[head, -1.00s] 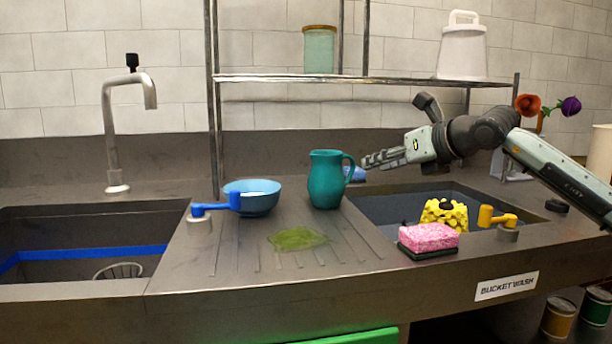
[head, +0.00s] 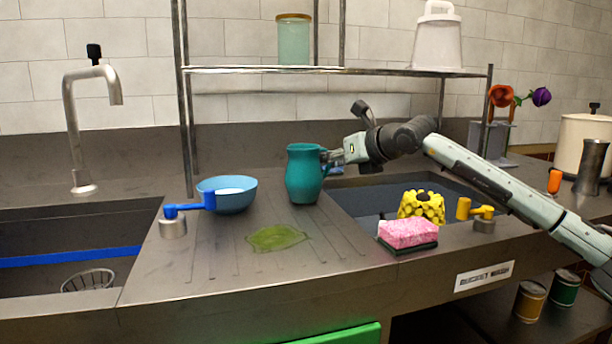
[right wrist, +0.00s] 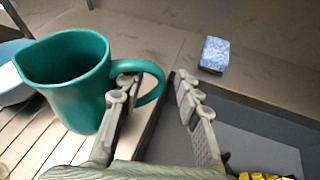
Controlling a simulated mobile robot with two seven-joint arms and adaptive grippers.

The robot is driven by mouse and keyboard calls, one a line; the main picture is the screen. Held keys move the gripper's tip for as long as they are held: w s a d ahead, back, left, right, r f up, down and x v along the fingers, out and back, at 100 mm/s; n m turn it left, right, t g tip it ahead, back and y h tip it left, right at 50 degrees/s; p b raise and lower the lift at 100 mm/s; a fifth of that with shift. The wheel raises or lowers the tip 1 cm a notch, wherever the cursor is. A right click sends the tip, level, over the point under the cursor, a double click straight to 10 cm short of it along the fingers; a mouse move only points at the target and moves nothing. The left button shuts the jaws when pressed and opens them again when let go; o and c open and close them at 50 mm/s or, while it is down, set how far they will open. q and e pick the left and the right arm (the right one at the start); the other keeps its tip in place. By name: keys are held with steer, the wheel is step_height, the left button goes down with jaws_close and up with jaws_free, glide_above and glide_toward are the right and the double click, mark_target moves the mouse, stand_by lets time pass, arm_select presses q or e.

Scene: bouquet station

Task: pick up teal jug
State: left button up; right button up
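The teal jug (head: 304,175) stands upright on the drainboard between the two sinks, its handle facing right. In the right wrist view the jug (right wrist: 75,75) fills the upper left. My right gripper (head: 334,156) is at the handle side in the head view. In the right wrist view it (right wrist: 155,90) is open, with the jug's handle (right wrist: 160,82) between the fingers. The left finger appears within the handle loop and the right finger is outside it, apart from the handle. Whether the left finger touches the handle, I cannot tell. My left gripper is not in view.
A blue bowl (head: 232,197) stands left of the jug, near a blue-handled tap (head: 190,208). A green patch (head: 277,237) lies in front. A blue sponge (right wrist: 214,54) is behind the right sink. A pink sponge (head: 408,232) and yellow sponge (head: 421,206) are to the right.

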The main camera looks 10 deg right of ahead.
jaws_close()
steer(key=shift+r, duration=0.3)
stand_by(0.5)
